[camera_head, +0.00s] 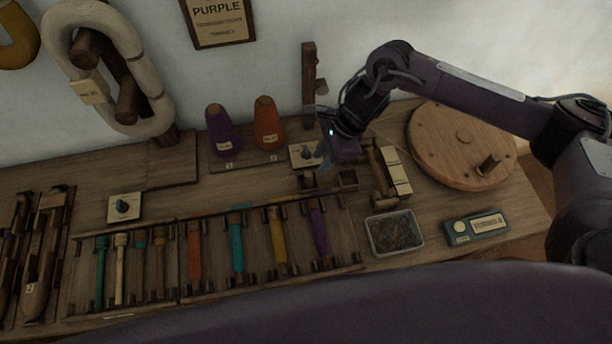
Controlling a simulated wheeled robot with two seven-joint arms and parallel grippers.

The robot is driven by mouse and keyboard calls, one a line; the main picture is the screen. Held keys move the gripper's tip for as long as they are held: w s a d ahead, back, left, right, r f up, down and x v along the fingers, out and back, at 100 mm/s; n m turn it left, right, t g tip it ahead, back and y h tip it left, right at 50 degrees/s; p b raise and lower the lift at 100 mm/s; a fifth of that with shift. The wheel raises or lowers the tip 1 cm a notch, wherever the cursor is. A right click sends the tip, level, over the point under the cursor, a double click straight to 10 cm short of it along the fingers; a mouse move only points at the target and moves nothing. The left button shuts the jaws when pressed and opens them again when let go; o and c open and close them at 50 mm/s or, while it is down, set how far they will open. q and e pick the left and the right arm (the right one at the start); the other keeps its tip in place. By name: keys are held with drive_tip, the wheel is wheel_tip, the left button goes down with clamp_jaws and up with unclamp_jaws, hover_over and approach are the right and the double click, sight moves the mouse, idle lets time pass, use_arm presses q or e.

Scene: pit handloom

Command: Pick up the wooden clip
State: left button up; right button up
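My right gripper (326,168) comes in from the right and points down over the back middle of the bench. Its fingertips are small and dark here, and I cannot tell whether they are open or shut. Just below and beside them is a small wooden holder (347,181) with compartments. I cannot make out a wooden clip for certain; the gripper may cover part of that spot. My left gripper is not in view.
A round wooden disc (440,125) lies at the right. A glass tray (418,247) and a bobbin rack (180,296) lie in front.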

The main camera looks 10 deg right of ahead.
sight(309, 174)
drive_tip(key=x, duration=0.2)
drive_tip(key=shift+w+a+f, duration=0.1)
drive_tip(key=shift+w+f, duration=0.1)
drive_tip(key=shift+f, duration=0.1)
drive_tip(key=shift+s+a+f+p, duration=0.1)
drive_tip(key=shift+a+f+p, duration=0.1)
drive_tip(key=shift+f+p, duration=0.1)
drive_tip(key=p+x, duration=0.1)
drive_tip(key=x, duration=0.4)
drive_tip(key=shift+a, duration=0.1)
clamp_jaws()
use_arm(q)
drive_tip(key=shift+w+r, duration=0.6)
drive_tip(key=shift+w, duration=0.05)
use_arm(e)
drive_tip(key=shift+r, duration=0.2)
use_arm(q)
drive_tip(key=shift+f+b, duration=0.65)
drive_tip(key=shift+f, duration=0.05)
use_arm(e)
wheel_tip(309, 174, up, 20)
